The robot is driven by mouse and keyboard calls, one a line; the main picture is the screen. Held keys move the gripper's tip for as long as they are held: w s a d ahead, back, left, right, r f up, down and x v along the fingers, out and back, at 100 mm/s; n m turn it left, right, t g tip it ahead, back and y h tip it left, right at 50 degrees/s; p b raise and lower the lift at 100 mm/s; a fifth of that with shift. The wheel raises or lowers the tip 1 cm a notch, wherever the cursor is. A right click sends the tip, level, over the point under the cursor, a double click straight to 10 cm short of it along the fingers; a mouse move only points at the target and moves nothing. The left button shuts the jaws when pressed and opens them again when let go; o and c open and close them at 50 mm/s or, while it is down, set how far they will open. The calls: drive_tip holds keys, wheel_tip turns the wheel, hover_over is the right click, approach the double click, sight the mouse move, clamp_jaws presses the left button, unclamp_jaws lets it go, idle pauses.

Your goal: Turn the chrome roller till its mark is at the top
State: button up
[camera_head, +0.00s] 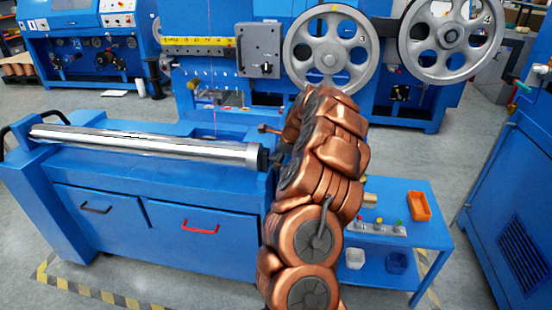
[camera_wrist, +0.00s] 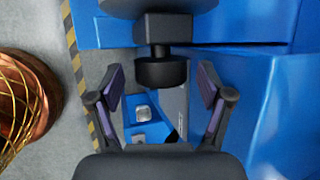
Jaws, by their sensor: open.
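The chrome roller (camera_head: 150,142) lies lengthwise along the top of a blue bench (camera_head: 140,180) in the head view. Its right end has a pale collar and a dark end piece (camera_head: 263,158). In the wrist view a black shaft end (camera_wrist: 161,73) sticks out below a grey round part. My gripper (camera_wrist: 160,80) is open, with one finger on each side of that black end and a gap on both sides. In the head view my copper-coloured arm hides most of the gripper. I cannot make out the roller's mark in either view.
A blue side table (camera_head: 415,232) with an orange bin (camera_head: 419,206) and small knobs stands right of my arm. Behind are blue machines with large spoked wheels (camera_head: 330,50). A blue cabinet (camera_head: 520,200) stands at the right. Grey floor lies between.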

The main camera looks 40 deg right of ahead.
drive_tip(key=shift+w+f, duration=0.3)
drive_tip(key=shift+f, duration=0.25)
drive_tip(key=shift+c, duration=0.3)
drive_tip(key=c, duration=1)
drive_tip(key=shift+a, duration=0.2)
drive_tip(key=shift+c, duration=0.6)
drive_tip(key=shift+d, duration=0.15)
